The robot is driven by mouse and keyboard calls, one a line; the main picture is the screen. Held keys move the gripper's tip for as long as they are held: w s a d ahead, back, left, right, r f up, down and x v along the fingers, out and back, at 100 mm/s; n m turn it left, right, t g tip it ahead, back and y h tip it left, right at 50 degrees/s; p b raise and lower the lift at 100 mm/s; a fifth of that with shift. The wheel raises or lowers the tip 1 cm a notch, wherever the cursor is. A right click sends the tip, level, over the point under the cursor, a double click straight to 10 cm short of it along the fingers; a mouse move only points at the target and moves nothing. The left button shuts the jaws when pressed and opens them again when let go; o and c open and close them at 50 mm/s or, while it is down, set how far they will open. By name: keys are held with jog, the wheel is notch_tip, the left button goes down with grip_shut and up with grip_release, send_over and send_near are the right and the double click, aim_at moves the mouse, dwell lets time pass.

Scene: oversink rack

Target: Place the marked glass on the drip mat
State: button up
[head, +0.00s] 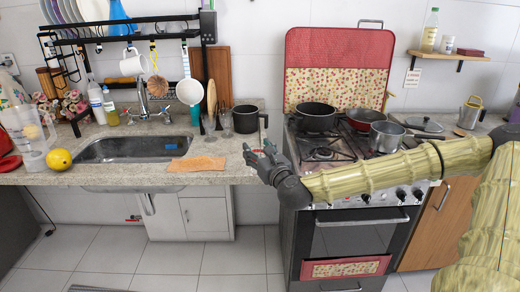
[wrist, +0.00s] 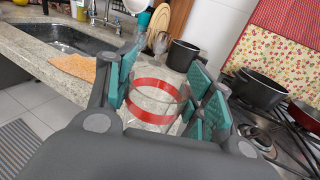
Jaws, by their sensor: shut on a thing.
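The marked glass (wrist: 155,100) is clear with a red band and sits between the teal pads of my gripper (wrist: 162,92) in the wrist view. My gripper is shut on it. In the head view my gripper (head: 262,158) is at the counter's right end, left of the stove; the glass is small and hard to make out there. A flat orange mat (head: 196,163), which looks like the drip mat, lies on the counter right of the sink's front. It also shows in the wrist view (wrist: 74,66), left of the glass. I cannot tell whether the glass touches the counter.
A black pot (head: 246,119) and clear glasses (head: 226,122) stand behind the mat and gripper. The sink (head: 133,149) is left, with a lemon (head: 59,159) beyond it. The stove (head: 350,150) with pots is right. Counter between mat and gripper looks clear.

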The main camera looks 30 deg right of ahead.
jog(key=shift+w+a+f, duration=0.3)
jog(key=shift+w+f, duration=0.05)
jog(key=shift+f, duration=0.25)
jog(key=shift+w+a+f, duration=0.1)
jog(key=shift+a+f, duration=0.1)
jog(key=shift+a, duration=0.05)
jog(key=shift+s+a+f, duration=0.25)
jog(key=shift+s+a, duration=0.2)
jog(key=s+a+f+n+y, duration=0.1)
jog(key=a+f, duration=1)
jog(key=s+a+f+y, duration=0.1)
jog(key=s+a+f, duration=0.1)
jog(key=a+f, duration=0.9)
jog(key=shift+s+a+n+y, duration=0.15)
jog(key=shift+s+n+y, duration=0.15)
jog(key=shift+n+y, duration=0.1)
